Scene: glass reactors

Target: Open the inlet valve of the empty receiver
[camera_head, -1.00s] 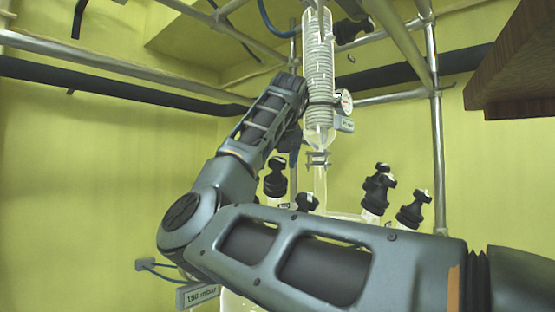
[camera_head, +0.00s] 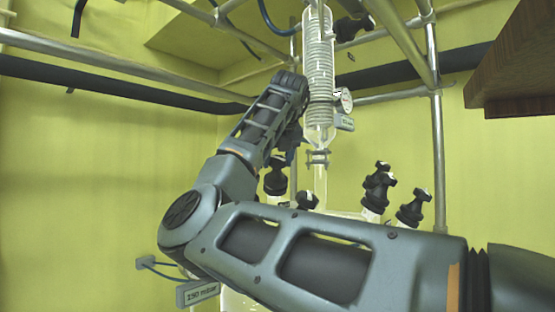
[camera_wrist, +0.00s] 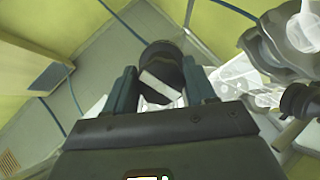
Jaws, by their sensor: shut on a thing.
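My gripper (camera_wrist: 160,92) has its two fingers on either side of a black valve knob (camera_wrist: 160,62), shut on it. A pale part shows just below the knob between the fingers. In the head view my arm hides most of the gripper. Several black valve knobs stand on the glassware there: one at left (camera_head: 275,178), a low one behind my arm (camera_head: 306,201), and two at right (camera_head: 378,186) (camera_head: 413,208). I cannot tell from the views which receiver the held knob belongs to, or how far it is turned.
A wooden shelf (camera_head: 520,70) juts in at upper right. In the wrist view, glassware (camera_wrist: 290,45) crowds the right side.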

